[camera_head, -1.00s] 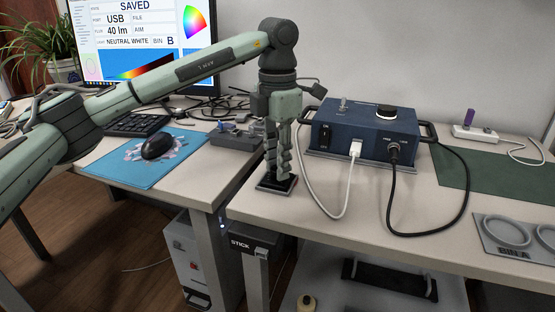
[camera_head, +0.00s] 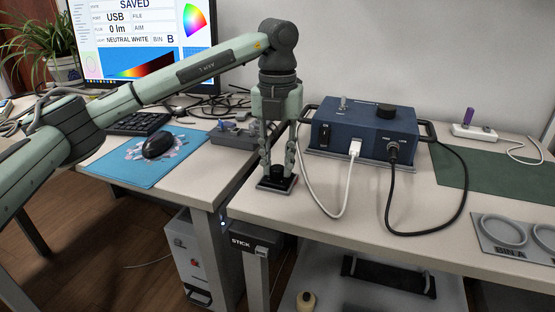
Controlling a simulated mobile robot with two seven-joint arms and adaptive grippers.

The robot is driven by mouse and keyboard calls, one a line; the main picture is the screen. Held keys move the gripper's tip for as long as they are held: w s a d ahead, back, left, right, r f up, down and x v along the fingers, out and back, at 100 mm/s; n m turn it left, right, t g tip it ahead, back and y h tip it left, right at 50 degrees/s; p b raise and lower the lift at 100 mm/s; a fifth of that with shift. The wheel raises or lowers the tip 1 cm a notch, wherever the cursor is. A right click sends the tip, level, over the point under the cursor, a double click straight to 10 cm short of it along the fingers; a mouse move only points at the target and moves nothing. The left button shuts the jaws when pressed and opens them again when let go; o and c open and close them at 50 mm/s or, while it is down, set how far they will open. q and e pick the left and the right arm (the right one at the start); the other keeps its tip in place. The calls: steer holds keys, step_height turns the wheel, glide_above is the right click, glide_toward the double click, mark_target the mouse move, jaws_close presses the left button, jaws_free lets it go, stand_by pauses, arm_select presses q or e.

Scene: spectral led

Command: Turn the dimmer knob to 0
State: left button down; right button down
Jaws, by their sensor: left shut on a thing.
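The dimmer knob (camera_head: 278,171) is a small black knob on a dark square base (camera_head: 277,183) with a pale rim, on the front left of the right-hand table. My left gripper (camera_head: 278,166) points straight down over it. Its two fingers stand on the left and right of the knob, shut on it, and partly hide it. The monitor (camera_head: 145,38) at the back left reads SAVED, USB and 0 lm. My right gripper is not in view.
A blue box (camera_head: 362,133) with a black round top piece and white and black cables stands right of the gripper. The white cable (camera_head: 347,190) loops close by. A grey tray (camera_head: 515,240) lies front right. A mouse (camera_head: 157,146) sits on a blue mat.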

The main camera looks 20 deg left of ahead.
mark_target(278, 167)
arm_select(q)
steer(key=shift+n, duration=0.4)
steer(key=c, duration=1.3)
jaws_free()
steer(key=shift+o, duration=0.2)
step_height(278, 167, up, 12)
